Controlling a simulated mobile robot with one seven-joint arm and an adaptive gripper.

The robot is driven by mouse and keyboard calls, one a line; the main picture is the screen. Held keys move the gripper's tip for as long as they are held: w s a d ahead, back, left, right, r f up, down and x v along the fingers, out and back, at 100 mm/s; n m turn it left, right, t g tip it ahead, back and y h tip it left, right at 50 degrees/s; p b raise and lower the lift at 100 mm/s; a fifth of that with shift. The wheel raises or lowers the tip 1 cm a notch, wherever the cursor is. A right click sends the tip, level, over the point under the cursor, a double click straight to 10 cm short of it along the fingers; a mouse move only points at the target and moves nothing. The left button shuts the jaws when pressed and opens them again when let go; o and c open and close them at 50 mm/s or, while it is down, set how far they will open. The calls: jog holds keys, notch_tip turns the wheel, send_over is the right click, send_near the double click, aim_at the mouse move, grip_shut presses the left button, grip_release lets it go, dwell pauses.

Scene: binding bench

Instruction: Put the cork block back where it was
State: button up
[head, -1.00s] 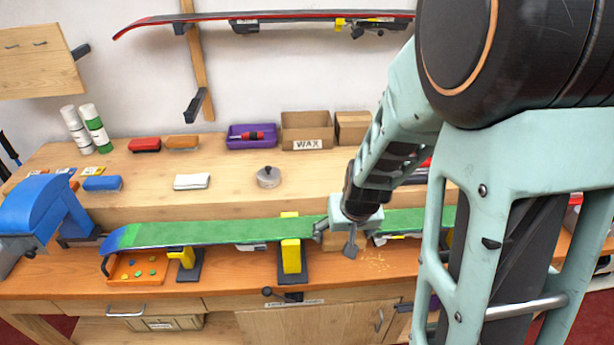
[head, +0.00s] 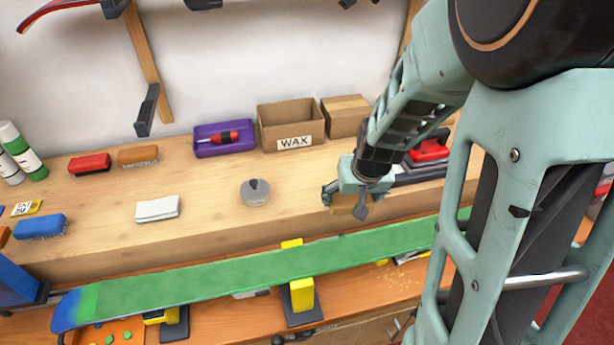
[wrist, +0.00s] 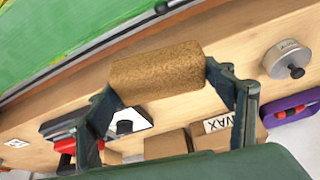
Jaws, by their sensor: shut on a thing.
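My gripper (head: 345,201) is shut on the cork block (wrist: 157,73), a speckled brown piece held across between the two fingers. In the head view the cork block (head: 347,209) shows only partly below the fingers. It is over the front part of the raised wooden shelf (head: 215,215), behind the green ski (head: 230,270). I cannot tell whether the block touches the shelf. In the wrist view the shelf lies behind the block and the ski is at upper left.
A grey round tin (head: 255,193) stands left of my gripper. The WAX box (head: 291,125), another cardboard box (head: 345,115) and a purple tray (head: 224,142) stand behind. A red-handled tool (head: 430,150) is close on the right. Shelf between tin and gripper is clear.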

jog(key=shift+w+a+f+n+b, duration=0.15)
jog(key=shift+w+a+b, duration=0.1)
jog(key=shift+w+b, duration=0.2)
jog(key=shift+w+a+f+n+b, duration=0.1)
jog(key=shift+w+a+n+b, duration=0.15)
jog(key=shift+w, duration=0.25)
jog(key=shift+n+y, duration=0.4)
jog(key=shift+n, duration=0.2)
jog(key=r+b, duration=0.1)
jog(key=r, duration=0.1)
jog(key=a+r, duration=0.1)
jog(key=r, duration=0.1)
jog(key=r+b, duration=0.1)
jog(key=r, duration=0.1)
jog(key=shift+w+a+b, duration=0.25)
jog(key=shift+b, duration=0.1)
jog(key=shift+w+a+r, duration=0.15)
jog(key=shift+w+a, duration=0.05)
jog(key=shift+a, duration=0.05)
jog(key=w+a+f+p, duration=0.2)
jog(key=w+a+f, duration=0.1)
jog(key=w+a, duration=0.25)
send_near(301, 185)
jog(key=shift+w+f, duration=0.7)
jog(key=shift+w, duration=0.1)
jog(key=shift+w+a+f+p, duration=0.3)
jog(key=shift+f, duration=1.75)
